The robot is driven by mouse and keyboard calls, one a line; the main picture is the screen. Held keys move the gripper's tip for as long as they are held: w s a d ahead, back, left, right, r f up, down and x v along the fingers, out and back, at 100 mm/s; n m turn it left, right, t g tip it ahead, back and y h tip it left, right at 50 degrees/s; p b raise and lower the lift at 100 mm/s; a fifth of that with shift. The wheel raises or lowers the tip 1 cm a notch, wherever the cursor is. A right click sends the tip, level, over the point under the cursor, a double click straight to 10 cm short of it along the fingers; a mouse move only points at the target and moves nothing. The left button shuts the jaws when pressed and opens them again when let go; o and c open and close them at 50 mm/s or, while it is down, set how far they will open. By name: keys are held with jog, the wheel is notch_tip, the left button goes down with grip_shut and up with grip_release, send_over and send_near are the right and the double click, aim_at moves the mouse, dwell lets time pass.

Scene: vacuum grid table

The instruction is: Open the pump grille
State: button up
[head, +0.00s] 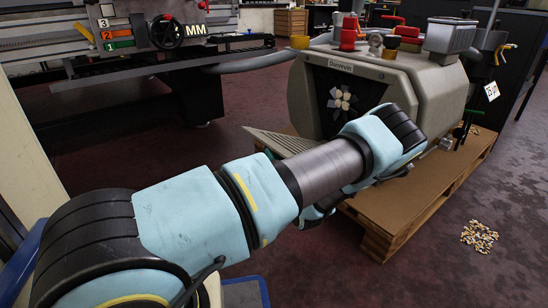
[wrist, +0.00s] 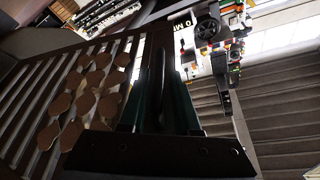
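The pump (head: 430,85) is a large beige-grey machine on a wooden pallet. Its dark front opening is uncovered, with a pale fan (head: 342,98) inside. The pump grille (head: 282,142), a pale slatted panel, stands out from the front to the left of the opening, so it is swung open at least part way. In the head view my arm hides most of the gripper.
The pallet (head: 400,215) juts out under the pump. A small pile of pellets (head: 479,237) lies on the floor at right. A workbench machine with a black handwheel (head: 166,32) stands at back left. The floor between is clear.

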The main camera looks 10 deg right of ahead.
jog(key=shift+o, duration=0.6)
jog(key=shift+r, duration=0.1)
jog(key=p+v, duration=0.2)
jog(key=v, duration=0.9)
jog(key=shift+p, duration=0.4)
jog(key=b+v, duration=0.2)
jog(key=v, duration=1)
jog(key=shift+d+f+b, duration=0.2)
jog(key=shift+f+b, duration=0.1)
jog(key=shift+b, duration=0.05)
jog(key=shift+s, duration=0.1)
dwell(0.3)
